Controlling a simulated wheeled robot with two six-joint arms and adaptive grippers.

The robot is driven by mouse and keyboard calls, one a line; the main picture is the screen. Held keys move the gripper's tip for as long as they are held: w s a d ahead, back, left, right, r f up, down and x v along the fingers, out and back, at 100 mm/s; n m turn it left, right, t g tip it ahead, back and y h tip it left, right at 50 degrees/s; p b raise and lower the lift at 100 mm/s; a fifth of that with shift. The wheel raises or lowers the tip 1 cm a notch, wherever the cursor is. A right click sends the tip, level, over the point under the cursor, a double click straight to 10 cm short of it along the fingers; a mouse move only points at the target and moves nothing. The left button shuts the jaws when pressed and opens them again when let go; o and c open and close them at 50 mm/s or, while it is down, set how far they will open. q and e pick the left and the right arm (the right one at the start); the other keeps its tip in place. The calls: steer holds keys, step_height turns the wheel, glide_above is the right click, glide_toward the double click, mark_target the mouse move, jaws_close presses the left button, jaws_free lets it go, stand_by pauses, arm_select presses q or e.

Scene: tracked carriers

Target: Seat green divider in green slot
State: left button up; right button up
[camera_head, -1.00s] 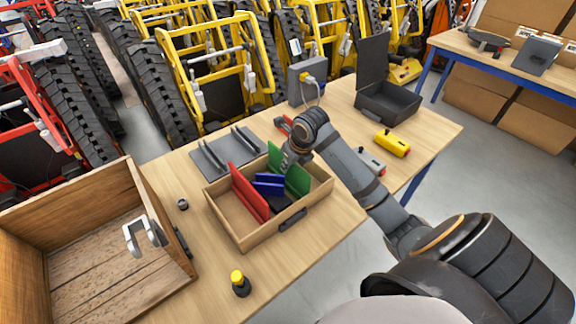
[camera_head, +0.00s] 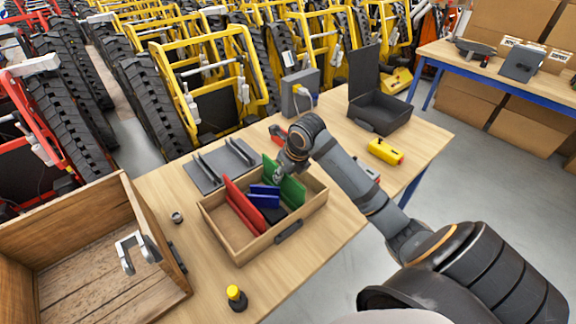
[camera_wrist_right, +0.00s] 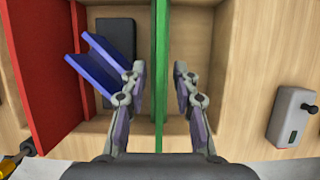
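The green divider (camera_head: 293,191) stands upright in the wooden tray (camera_head: 240,257). In the right wrist view the green divider (camera_wrist_right: 160,40) is seen nearly edge-on, running down the middle. My right gripper (camera_wrist_right: 160,70) is open, with one finger on each side of the green divider and gaps visible between them. In the head view my right gripper (camera_head: 279,174) is at the far side of the tray, over the divider. The green slot cannot be made out; the divider and gripper cover that area. My left gripper is not in view.
A red divider (camera_head: 245,206), tilted blue pieces (camera_head: 264,195) and a black block (camera_wrist_right: 115,45) are in the tray left of the green divider. A grey rack (camera_head: 222,165) lies behind the tray. A wooden crate (camera_head: 82,210) is at left. A yellow-capped bottle (camera_head: 236,297) stands in front.

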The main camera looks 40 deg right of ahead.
steer(key=v, duration=0.9)
steer(key=shift+r, duration=0.1)
steer(key=shift+s+r, duration=0.25)
steer(key=shift+r, duration=0.1)
steer(key=shift+f, duration=0.1)
